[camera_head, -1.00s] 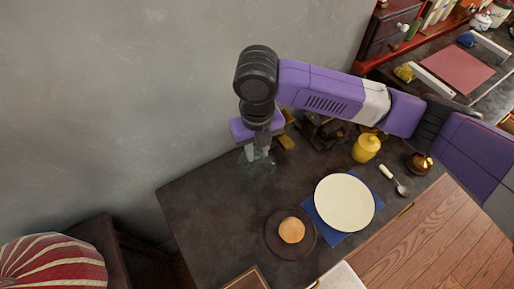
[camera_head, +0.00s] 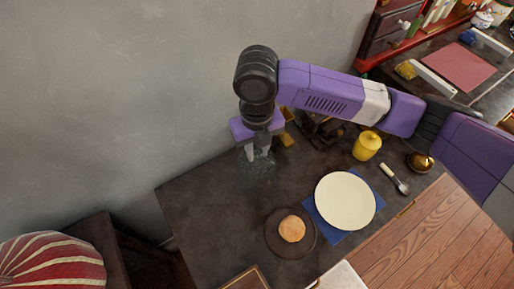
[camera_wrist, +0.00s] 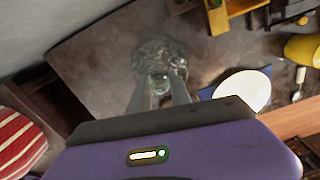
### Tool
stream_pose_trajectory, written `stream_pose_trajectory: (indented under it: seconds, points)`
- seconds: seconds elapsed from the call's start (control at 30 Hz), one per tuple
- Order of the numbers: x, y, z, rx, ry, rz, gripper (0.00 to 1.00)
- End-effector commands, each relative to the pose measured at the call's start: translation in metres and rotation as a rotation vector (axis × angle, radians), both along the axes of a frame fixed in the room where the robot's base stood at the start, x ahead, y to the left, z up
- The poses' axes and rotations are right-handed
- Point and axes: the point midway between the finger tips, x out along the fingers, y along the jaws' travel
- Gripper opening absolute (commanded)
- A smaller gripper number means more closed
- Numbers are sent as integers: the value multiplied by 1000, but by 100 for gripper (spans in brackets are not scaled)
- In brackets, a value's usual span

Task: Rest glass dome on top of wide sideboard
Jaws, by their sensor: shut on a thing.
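The clear glass dome (camera_head: 256,171) is hard to see in the head view, below my gripper at the back of the dark sideboard top (camera_head: 205,205). My gripper (camera_head: 258,154) points down with its fingers shut on the dome's upper part. In the wrist view the round, transparent dome (camera_wrist: 160,58) shows beyond the fingertips (camera_wrist: 160,88), with the dark top (camera_wrist: 95,65) around it. I cannot tell whether the dome's rim touches the surface.
A white plate (camera_head: 344,202) on a blue napkin, a brown plate (camera_head: 272,245) with a bun (camera_head: 292,229), a yellow jar (camera_head: 367,146) and a spoon (camera_head: 396,180) occupy the right and front. The left part is bare. A grey wall (camera_head: 120,90) stands behind.

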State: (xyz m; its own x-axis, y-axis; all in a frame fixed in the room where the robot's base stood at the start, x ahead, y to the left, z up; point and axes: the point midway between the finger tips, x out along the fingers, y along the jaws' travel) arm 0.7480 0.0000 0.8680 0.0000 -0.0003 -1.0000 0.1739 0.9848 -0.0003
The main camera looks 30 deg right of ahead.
Motion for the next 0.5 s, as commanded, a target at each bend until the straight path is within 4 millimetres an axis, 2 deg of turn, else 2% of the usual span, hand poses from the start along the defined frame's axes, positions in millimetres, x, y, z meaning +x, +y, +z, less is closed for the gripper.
stream_pose_trajectory:
  seconds: [0.13, 0.17, 0.27, 0.3, 0.5]
  points:
    - [0, 0, -2, 0, -1, 0, 0]
    - [0, 0, -2, 0, -1, 0, 26]
    - [0, 0, -2, 0, -1, 0, 46]
    - [0, 0, -2, 0, 0, 0, 50]
    - [0, 0, -2, 0, 0, 0, 50]
